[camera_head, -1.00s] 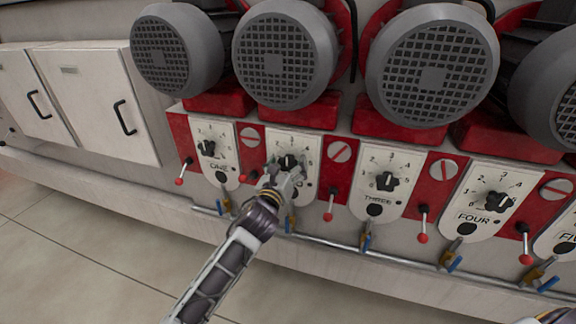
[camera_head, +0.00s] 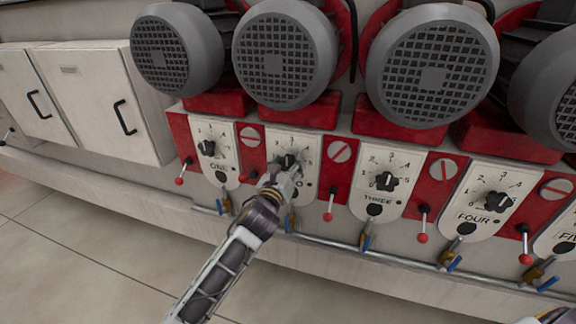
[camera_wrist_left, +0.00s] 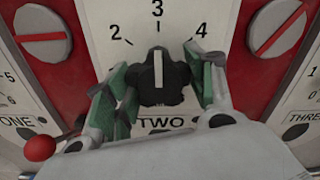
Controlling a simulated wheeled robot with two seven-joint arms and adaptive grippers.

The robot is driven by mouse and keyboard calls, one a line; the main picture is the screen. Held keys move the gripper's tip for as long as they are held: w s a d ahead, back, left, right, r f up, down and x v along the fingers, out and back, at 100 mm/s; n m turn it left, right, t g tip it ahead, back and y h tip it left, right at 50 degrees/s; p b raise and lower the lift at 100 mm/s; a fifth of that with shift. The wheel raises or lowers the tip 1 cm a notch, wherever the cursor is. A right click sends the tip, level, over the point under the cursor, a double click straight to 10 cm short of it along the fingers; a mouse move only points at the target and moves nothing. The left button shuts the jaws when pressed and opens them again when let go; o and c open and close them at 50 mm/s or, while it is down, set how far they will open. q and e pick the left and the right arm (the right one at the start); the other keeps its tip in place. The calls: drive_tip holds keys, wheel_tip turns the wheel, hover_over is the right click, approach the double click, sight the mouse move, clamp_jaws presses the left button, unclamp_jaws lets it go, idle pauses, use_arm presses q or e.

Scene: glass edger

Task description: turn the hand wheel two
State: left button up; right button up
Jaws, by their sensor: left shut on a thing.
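Hand wheel two is a black lobed knob (camera_head: 288,161) on a white dial plate (camera_head: 305,147) in the head view. In the left wrist view the knob (camera_wrist_left: 159,76) has a white pointer line that stands upright at the 3, above the word TWO. My left gripper (camera_head: 283,170) is at the knob from below. In the wrist view its green-padded fingers (camera_wrist_left: 160,84) are on both sides of the knob, shut on it. The gripper hides part of the plate in the head view.
Knobs one (camera_head: 207,148), three (camera_head: 387,181) and four (camera_head: 498,201) sit on similar plates. Red-ball levers (camera_head: 328,216) hang between plates. Blue-handled valves (camera_head: 367,242) line a pipe below. Grey motors (camera_head: 285,54) overhang the panel. The floor in front is clear.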

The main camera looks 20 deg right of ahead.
use_arm(q)
drive_tip(key=shift+n, duration=0.4)
use_arm(e)
drive_tip(key=shift+w+a+r, duration=0.1)
drive_tip(key=shift+r, duration=0.15)
